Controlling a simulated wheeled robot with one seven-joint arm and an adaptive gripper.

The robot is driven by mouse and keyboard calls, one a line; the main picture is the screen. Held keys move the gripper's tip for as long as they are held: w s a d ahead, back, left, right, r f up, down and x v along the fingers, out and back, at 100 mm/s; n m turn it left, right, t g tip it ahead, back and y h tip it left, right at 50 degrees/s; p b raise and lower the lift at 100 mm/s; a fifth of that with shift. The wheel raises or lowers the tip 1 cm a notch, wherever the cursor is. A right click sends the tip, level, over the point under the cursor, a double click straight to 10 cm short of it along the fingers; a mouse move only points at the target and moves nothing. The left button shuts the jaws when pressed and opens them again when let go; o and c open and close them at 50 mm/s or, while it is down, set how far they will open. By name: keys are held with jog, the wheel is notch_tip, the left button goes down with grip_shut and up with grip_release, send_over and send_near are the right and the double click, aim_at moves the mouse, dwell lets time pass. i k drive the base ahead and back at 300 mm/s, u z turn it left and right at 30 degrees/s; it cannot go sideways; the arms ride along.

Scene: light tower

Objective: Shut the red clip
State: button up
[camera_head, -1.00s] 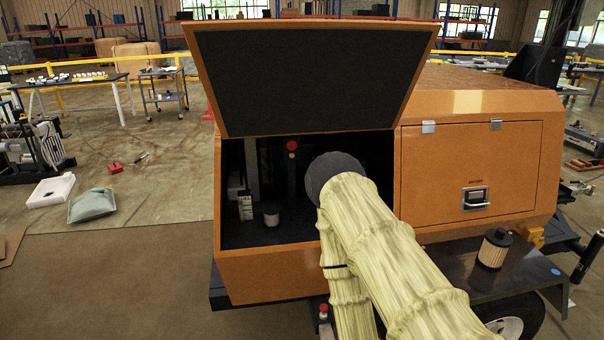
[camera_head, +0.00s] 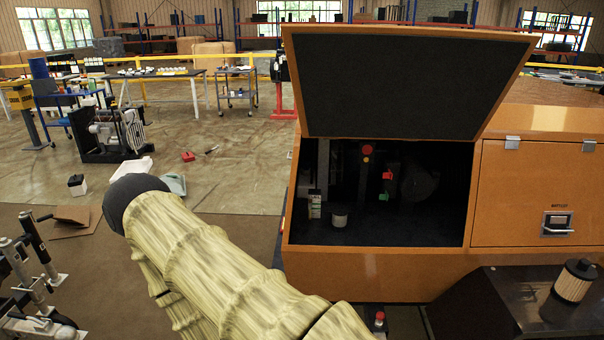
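The red clip (camera_head: 387,175) shows as a small red shape in the dark inside of the open orange housing (camera_head: 350,262). A green piece (camera_head: 383,196) is just below it. The clip is too small and dark to tell how far open it is. My arm, in a pale yellow sleeve with a dark rounded end, reaches across the lower left, outside the housing and well left of the clip. My gripper's fingers do not show.
The raised lid (camera_head: 405,80) overhangs the opening. A small white can (camera_head: 340,217) and a white-and-green carton (camera_head: 315,205) stand inside on the left. A filter canister (camera_head: 574,281) stands on the dark ledge at right. Grey stands (camera_head: 30,262) are at far left.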

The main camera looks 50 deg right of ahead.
aim_at(389, 175)
jog(key=u, duration=1)
jog(key=k, duration=2.5)
jog(key=z, duration=0.95)
jog(key=i, duration=0.2)
jog(key=z, duration=0.25)
